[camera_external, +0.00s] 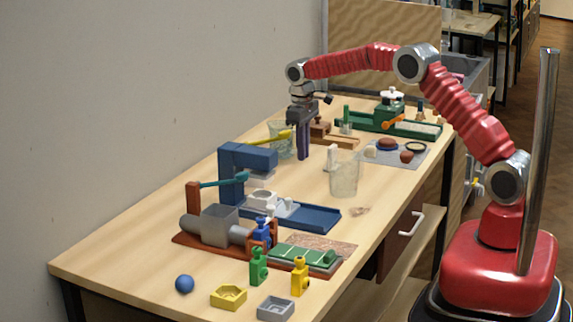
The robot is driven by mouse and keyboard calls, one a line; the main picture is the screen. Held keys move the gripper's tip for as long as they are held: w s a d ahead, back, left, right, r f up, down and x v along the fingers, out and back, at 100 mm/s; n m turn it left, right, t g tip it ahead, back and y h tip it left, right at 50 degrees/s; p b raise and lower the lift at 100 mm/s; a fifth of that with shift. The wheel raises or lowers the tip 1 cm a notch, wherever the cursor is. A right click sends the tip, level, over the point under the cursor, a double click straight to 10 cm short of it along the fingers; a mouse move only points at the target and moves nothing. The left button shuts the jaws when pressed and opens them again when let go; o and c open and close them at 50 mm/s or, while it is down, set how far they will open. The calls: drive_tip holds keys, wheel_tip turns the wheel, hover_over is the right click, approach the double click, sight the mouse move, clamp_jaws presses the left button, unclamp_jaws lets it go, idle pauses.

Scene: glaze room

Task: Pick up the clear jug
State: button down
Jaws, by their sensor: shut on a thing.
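A clear, slightly greenish jug (279,148) stands upright at the back left of the wooden table, directly left of my gripper. My gripper (303,156) points straight down, with its dark fingers close together at the jug's right side. It is shut on the jug, though the fingers hide the exact place of contact. I cannot tell whether the jug's base is off the table. A second clear vessel (344,175), wider at the top, stands apart, nearer the camera and to the right of my gripper.
A yellow-handled thing (267,139) crosses the jug. A blue press (246,167) stands in front of it, with a small white object (332,157) right of my gripper. Green and brown fixtures lie behind. A grey mat (398,155) holds small items.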

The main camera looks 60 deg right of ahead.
drive_tip(key=shift+r, duration=0.3)
drive_tip(key=shift+r, duration=4.7)
